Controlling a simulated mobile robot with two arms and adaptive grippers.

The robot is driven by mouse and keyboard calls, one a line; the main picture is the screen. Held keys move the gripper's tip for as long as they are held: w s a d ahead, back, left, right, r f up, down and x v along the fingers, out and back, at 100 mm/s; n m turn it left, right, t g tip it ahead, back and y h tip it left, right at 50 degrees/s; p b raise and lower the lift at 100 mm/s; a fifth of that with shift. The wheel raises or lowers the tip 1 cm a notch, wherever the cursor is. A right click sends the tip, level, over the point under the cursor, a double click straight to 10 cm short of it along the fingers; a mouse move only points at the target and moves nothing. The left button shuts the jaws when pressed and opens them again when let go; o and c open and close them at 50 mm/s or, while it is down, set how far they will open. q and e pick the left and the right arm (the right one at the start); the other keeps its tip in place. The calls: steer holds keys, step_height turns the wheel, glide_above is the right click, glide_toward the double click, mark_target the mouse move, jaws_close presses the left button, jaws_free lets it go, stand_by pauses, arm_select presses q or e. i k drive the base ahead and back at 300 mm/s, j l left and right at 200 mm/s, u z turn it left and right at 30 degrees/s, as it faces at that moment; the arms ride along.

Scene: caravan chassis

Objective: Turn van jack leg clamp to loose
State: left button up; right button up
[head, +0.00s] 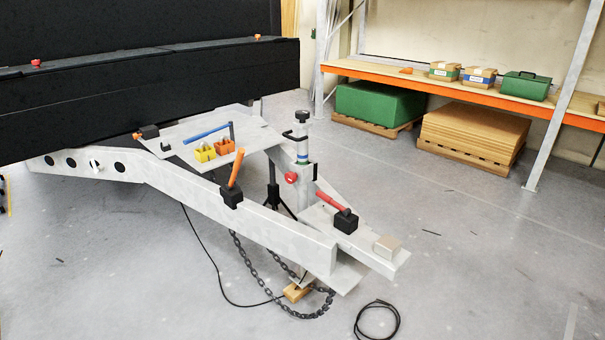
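The caravan chassis (190,187) is a grey A-frame that narrows to its front tip at the lower right. Near the tip stands the upright jack leg (302,147), a light tube with a black top cap and a blue band. A small red knob (291,178) sits on the left side of its mount, perhaps the clamp; whether it is tight or loose cannot be told. The tube's lower part is partly hidden by the frame. Neither of my grippers shows in the head view.
An orange lever (236,168) and a red lever (332,202) rise from black blocks on the frame. A blue bar (206,133) lies behind. A chain (252,271) and a black cable (377,320) lie below. The floor at the right is mostly clear before the shelf (450,91).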

mark_target(290, 178)
steer(key=i+j+z, duration=0.1)
steer(key=i+j, duration=0.25)
steer(key=i+j+z, duration=0.15)
steer(key=i+j, duration=0.15)
steer(key=i+j+z, duration=0.1)
steer(key=i+j, duration=0.2)
steer(key=j, duration=0.2)
steer(key=i+j+z, duration=0.15)
steer(key=j, duration=0.25)
steer(key=i, duration=0.1)
